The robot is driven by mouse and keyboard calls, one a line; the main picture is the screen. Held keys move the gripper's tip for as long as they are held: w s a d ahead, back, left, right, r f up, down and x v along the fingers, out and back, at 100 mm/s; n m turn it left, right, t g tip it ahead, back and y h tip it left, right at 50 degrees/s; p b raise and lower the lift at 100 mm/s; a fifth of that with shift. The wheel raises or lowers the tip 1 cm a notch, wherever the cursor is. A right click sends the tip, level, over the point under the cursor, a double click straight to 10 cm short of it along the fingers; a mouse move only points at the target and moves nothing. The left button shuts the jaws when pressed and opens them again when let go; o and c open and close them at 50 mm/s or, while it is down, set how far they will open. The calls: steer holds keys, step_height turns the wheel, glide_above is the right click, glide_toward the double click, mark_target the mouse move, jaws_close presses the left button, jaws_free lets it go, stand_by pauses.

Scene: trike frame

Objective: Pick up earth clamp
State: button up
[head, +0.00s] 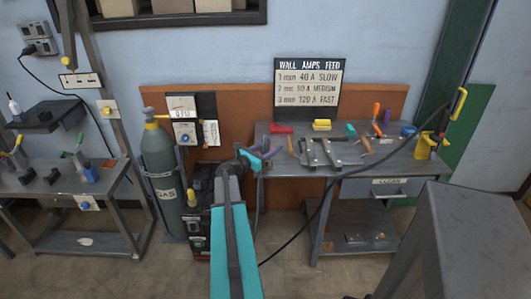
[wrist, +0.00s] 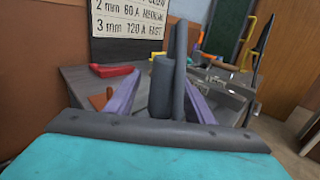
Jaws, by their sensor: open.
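No piece is plainly recognisable as the earth clamp. A red piece (head: 281,130) lies at the bench's back left, and it also shows at left in the wrist view (wrist: 112,70). Two grey metal clamp-like tools (head: 320,153) lie mid-bench, with brown handles (head: 292,146) beside them. My gripper (head: 256,160) is open at the bench's left end, short of these tools. In the wrist view its purple fingers (wrist: 160,97) stand apart. A dark upright cylinder shows between them, and I cannot tell whether it is my own part. It hides some of the bench.
The grey bench (head: 395,166) also holds a yellow block (head: 322,125), a teal piece (head: 350,130) and a yellow torch stand (head: 427,146). A black cable (head: 313,215) hangs before it. A gas cylinder (head: 162,165) and a welder (head: 200,205) stand left. A grey stand (head: 465,235) is front right.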

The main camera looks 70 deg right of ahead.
stand_by(0.5)
steer(key=c, duration=1.1)
steer(key=shift+r, duration=0.1)
steer(key=shift+r, duration=0.6)
steer(key=shift+s+a+r+b, duration=0.1)
steer(key=shift+a+r+b, duration=0.15)
steer(key=shift+r, duration=0.3)
steer(key=shift+a+r+b, duration=0.15)
steer(key=shift+a+r, duration=0.05)
steer(key=shift+r, duration=0.35)
steer(key=a, duration=0.5)
steer(key=s+a+r+b, duration=0.1)
steer(key=a, duration=0.4)
steer(key=s+a, duration=0.1)
steer(key=a, duration=0.3)
steer(key=shift+s+a+r+b, duration=0.2)
steer(key=shift+s+a+b, duration=0.05)
steer(key=shift+a+b, duration=0.15)
